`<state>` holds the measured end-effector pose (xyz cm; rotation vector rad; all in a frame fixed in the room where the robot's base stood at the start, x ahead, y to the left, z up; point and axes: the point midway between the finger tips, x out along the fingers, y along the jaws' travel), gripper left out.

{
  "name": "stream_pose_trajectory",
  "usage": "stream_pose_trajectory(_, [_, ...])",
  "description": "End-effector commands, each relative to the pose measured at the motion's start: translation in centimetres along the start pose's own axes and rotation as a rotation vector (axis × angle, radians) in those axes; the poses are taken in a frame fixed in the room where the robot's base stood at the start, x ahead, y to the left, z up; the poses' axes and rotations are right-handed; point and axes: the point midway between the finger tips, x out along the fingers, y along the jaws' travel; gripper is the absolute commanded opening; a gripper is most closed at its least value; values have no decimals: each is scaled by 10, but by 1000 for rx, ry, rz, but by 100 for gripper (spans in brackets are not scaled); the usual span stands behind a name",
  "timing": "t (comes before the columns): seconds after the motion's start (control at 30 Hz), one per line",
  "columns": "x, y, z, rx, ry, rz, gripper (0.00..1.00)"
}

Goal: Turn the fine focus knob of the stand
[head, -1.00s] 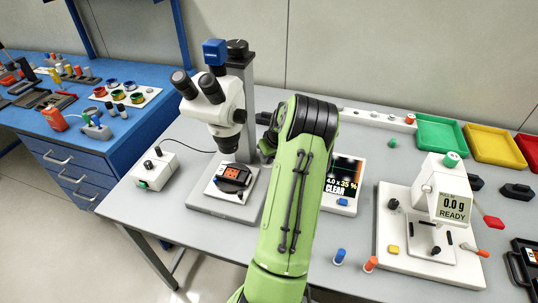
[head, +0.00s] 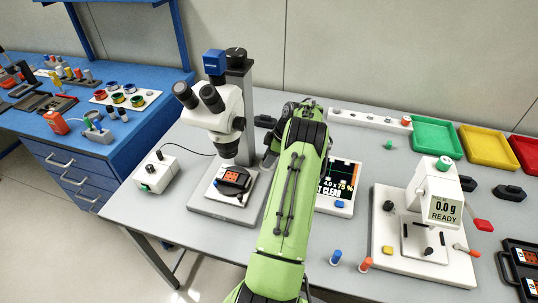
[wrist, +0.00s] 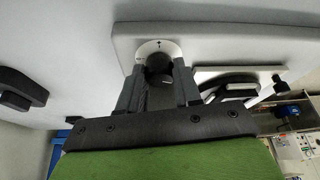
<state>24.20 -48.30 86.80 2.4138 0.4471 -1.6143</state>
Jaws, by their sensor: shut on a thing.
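The microscope stand (head: 222,205) carries a white microscope head (head: 226,110) on a grey post. In the wrist view a dark round knob (wrist: 160,65) sits on a white dial with marks, on a pale plate. My gripper (wrist: 159,80) has one finger on each side of this knob and is shut on it. In the head view my green arm hides the knob and most of the gripper, to the right of the stand. A screen (head: 341,177), partly covered by my arm, reads "4.0 x 75 %" and, cut off, "T CLEAR".
A small board (head: 234,181) lies on the stand's base. A white control box (head: 157,174) stands to the left. A white scale (head: 425,249) reading "0.0 g READY" stands right, with green (head: 437,135) and yellow (head: 487,146) trays behind. A blue cap (head: 336,257) and an orange cap (head: 365,265) stand between.

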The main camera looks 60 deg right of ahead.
Motion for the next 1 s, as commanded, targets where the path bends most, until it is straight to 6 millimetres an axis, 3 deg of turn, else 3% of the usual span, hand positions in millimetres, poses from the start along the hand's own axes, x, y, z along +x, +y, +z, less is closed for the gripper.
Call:
stream_pose_trajectory(0.5, [1,4,-1,-378,3,-156,3])
stream_pose_trajectory(1.0, [0,4,-2,-502,2,-207,3])
